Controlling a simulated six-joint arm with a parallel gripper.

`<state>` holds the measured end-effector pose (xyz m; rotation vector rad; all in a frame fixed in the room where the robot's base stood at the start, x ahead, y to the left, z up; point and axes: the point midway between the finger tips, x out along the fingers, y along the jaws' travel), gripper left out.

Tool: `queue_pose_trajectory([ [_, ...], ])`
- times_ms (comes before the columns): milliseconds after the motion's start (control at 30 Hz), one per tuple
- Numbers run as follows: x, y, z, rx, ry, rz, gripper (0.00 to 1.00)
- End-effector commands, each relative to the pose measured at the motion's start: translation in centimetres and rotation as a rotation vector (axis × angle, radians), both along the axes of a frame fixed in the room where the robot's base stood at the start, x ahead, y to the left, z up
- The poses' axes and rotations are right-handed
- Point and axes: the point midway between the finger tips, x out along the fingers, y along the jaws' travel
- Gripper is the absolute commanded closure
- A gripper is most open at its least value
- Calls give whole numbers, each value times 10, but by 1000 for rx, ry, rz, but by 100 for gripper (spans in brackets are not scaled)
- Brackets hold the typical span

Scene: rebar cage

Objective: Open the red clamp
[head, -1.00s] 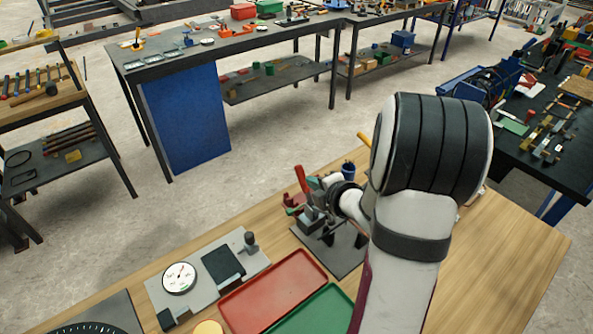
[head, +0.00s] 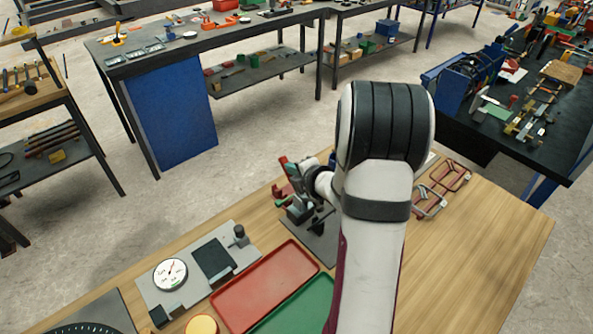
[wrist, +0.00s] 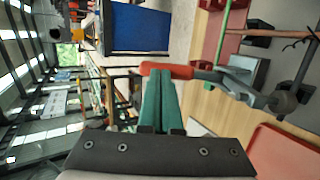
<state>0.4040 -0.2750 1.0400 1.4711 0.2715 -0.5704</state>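The red clamp shows in the wrist view as a red handle (wrist: 168,70) on a grey metal arm (wrist: 240,88) that leads right to a dark pivot. In the head view the red handle (head: 283,161) stands up from the clamp's grey body (head: 299,213), partly hidden by my gripper. My gripper (wrist: 161,74) has two green fingers, side by side and together. The handle lies across their tips, touching or very near them; I see no part of it between the fingers. In the head view my gripper (head: 293,172) is beside the handle, small and partly hidden by my wrist.
A dark base plate (head: 325,247) lies under the clamp. A red tray (head: 250,301), a green tray (head: 304,309) and a dial gauge (head: 170,273) lie nearer. Reddish wire frames (head: 442,182) lie right of my arm. The wooden tabletop (head: 470,255) is clear at the right.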

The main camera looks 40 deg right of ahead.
Motion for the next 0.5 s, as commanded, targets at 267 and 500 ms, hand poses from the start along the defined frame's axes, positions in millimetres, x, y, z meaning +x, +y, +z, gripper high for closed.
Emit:
queue_pose_trajectory([
  [267,22,0,-6,-4,96,4,100],
  [500,37,0,-17,1,135,1,100],
])
